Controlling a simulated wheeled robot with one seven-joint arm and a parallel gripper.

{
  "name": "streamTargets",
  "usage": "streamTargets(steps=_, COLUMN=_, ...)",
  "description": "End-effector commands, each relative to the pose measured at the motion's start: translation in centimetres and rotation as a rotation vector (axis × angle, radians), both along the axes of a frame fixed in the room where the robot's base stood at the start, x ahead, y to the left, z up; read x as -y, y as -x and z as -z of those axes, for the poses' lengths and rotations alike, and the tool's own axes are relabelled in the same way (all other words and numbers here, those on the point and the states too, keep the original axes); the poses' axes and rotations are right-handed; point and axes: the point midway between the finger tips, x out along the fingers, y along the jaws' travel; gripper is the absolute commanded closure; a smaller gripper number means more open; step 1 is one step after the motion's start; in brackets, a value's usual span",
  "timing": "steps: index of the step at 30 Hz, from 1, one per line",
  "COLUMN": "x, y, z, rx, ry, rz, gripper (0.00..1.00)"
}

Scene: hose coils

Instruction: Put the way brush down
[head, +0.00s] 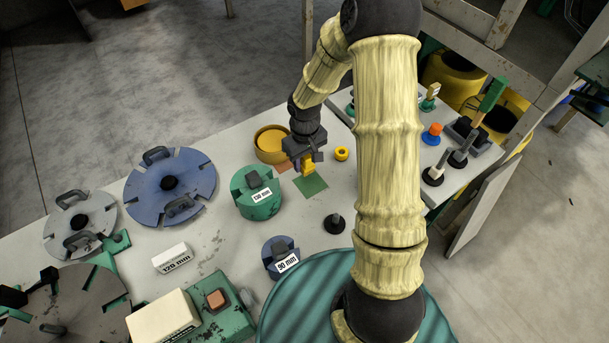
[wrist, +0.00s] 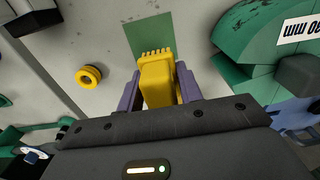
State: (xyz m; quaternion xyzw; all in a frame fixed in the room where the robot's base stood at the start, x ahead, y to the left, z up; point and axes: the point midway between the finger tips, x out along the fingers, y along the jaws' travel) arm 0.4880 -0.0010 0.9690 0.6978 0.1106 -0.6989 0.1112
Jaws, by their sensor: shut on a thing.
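The way brush appears to be the yellow block with a toothed end (wrist: 158,78) between my gripper's purple fingers in the wrist view. My gripper (head: 306,163) is shut on it. In the head view the yellow brush (head: 308,168) hangs below the gripper, over the white table (head: 215,235). A flat green square (head: 311,186) lies on the table just in front of it. The green square also shows in the wrist view (wrist: 150,36), beyond the brush's toothed end. The gap between brush and table is hard to judge.
A yellow round tub (head: 271,143) stands left of the gripper, and a green block labelled 130 mm (head: 258,196) front-left. A small yellow ring (head: 342,153) lies to the right. A dark knobbed piece (head: 334,223) stands nearer me. Blue slotted disc (head: 170,186) lies far left.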

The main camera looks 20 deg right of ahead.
Motion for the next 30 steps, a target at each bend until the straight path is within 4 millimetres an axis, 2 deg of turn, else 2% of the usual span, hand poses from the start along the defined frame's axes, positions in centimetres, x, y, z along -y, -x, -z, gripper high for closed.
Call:
streamTargets(steps=3, x=-0.1, y=0.1, z=2.1, rx=-0.003, ry=-0.001, rz=-0.001, gripper=0.89)
streamTargets(steps=5, x=-0.1, y=0.0, z=2.7, rx=-0.002, ry=0.0, rz=-0.001, gripper=0.89)
streamTargets(steps=16, x=0.0, y=0.0, z=3.3, rx=0.0, ry=0.0, rz=0.0, gripper=0.89)
streamTargets(steps=24, x=-0.1, y=0.0, z=6.5, rx=-0.001, ry=0.0, rz=0.0, gripper=0.89)
streamTargets(steps=30, x=0.0, y=-0.1, z=6.8, rx=0.002, ry=-0.001, rz=0.0, gripper=0.89)
